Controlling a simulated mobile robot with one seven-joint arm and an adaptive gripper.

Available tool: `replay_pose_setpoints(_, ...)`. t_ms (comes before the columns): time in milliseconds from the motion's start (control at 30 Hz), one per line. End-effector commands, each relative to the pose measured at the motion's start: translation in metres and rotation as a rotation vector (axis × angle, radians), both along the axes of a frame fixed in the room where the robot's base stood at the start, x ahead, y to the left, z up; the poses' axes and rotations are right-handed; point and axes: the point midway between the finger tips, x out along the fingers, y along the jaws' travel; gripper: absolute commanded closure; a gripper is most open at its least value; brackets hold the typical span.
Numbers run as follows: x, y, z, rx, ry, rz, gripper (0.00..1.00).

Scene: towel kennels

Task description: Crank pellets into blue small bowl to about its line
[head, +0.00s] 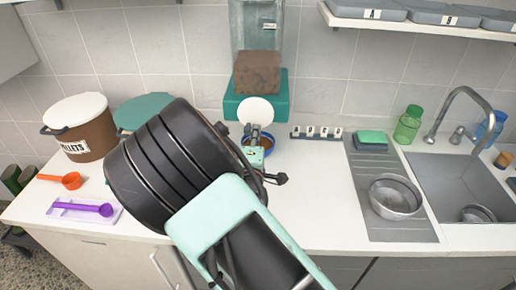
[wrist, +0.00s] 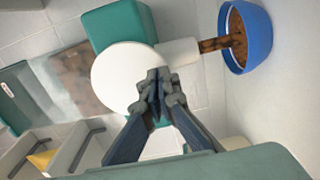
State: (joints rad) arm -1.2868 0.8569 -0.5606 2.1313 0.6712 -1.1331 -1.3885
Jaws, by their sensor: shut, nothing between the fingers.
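The pellet dispenser has a clear hopper (head: 257,30) with brown pellets low in it, a teal body (head: 233,104) and a round white crank disc (head: 256,109). In the wrist view the disc (wrist: 112,78) is right behind my gripper (wrist: 158,82), whose fingers are shut with nothing between them. Whether they touch the disc or its handle I cannot tell. A brown stream of pellets (wrist: 222,43) runs from the white spout (wrist: 178,52) into the blue small bowl (wrist: 266,40). Pellets lie in the bowl; its line cannot be made out. In the head view my gripper (head: 254,140) partly hides the bowl.
A brown pellets bin (head: 90,140), an orange scoop (head: 70,181) and a purple scoop (head: 85,207) are at the left. A metal bowl (head: 397,200) stands on the grey drainboard beside the sink (head: 470,175).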

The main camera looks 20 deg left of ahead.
Motion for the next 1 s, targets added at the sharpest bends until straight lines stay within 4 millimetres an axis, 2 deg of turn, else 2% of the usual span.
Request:
replay_pose_setpoints(267, -0.001, 0.002, 0.000, 0.000, 0.001, 0.002, 1.00)
replay_pose_setpoints(533, -0.003, 0.012, 0.000, 0.001, 0.002, 0.003, 1.00)
replay_pose_setpoints(1000, -0.004, 0.013, 0.001, 0.000, 0.002, 0.002, 1.00)
